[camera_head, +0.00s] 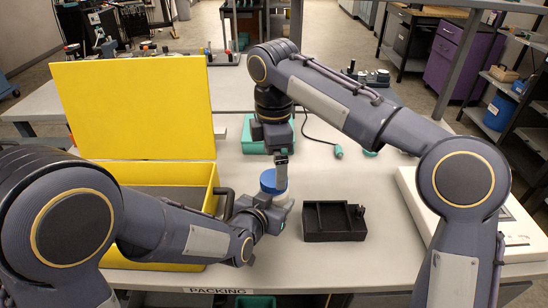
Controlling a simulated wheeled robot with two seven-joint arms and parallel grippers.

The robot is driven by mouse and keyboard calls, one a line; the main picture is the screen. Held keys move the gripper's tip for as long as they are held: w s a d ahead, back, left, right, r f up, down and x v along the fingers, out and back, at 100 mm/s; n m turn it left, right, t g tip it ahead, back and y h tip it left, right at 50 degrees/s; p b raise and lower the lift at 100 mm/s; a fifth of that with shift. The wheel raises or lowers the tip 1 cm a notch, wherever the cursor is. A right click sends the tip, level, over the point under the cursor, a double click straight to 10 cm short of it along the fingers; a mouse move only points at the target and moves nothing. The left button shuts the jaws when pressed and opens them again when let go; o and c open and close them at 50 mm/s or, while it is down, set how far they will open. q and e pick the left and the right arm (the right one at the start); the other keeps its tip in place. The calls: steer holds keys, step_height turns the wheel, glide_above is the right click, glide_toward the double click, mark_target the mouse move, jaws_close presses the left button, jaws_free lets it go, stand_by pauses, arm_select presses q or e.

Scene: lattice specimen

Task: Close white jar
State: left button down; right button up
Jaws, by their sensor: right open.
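A round blue lid-like piece (269,182) shows just below my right gripper (281,166), which points down from above. The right gripper is open, and its fingertips are beside or over the blue piece; I cannot tell if they touch it. My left gripper (280,212) comes in from the left, low over the table, directly below the blue piece. Its fingers are small and partly hidden, so I cannot tell if they hold anything.
A yellow case (210,190) with its lid raised stands at the left. A black divided tray (334,236) lies right of the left gripper. A teal container (252,148) and a teal-handled tool (338,152) lie behind. A white flat device (518,226) is at the right.

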steer(key=shift+r, duration=0.1)
step_height(320, 180, up, 7)
steer(key=shift+r, duration=0.2)
arm_select(q)
steer(key=shift+c, duration=1.8)
jaws_free()
steer(key=v, duration=0.6)
steer(key=shift+s+a+r+p, duration=0.1)
steer(key=shift+s+r+p, duration=0.15)
steer(key=shift+p, duration=0.05)
steer(key=shift+s+a+r, duration=0.15)
steer(key=shift+s+a, duration=0.15)
steer(key=shift+s, duration=0.2)
arm_select(e)
steer(key=shift+r, duration=0.3)
